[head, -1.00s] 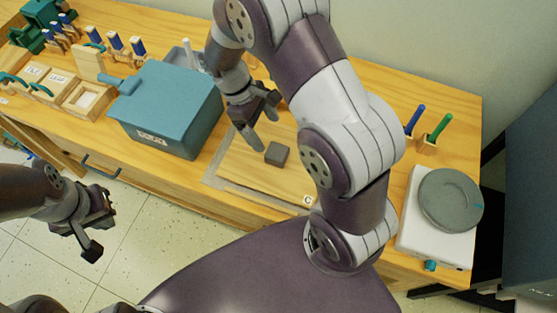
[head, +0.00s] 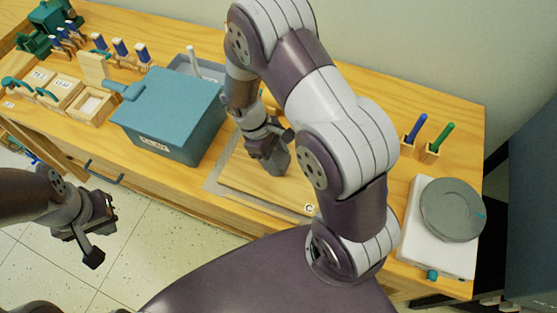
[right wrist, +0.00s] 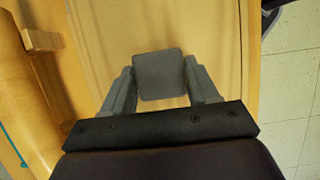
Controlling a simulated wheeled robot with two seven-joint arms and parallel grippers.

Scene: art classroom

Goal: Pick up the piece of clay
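The piece of clay (right wrist: 160,76) is a small dark grey block. In the right wrist view it lies between the two fingers of my right gripper (right wrist: 159,80), with a finger close along each side. I cannot tell whether the fingers touch it. In the head view my right gripper (head: 272,165) points down over the wooden board (head: 255,184) and hides the clay. My left gripper (head: 100,228) is open and empty, out over the floor in front of the table.
A teal lidded bin (head: 168,115) stands just left of the board. Wooden trays (head: 92,103) and tool racks stand at the left.

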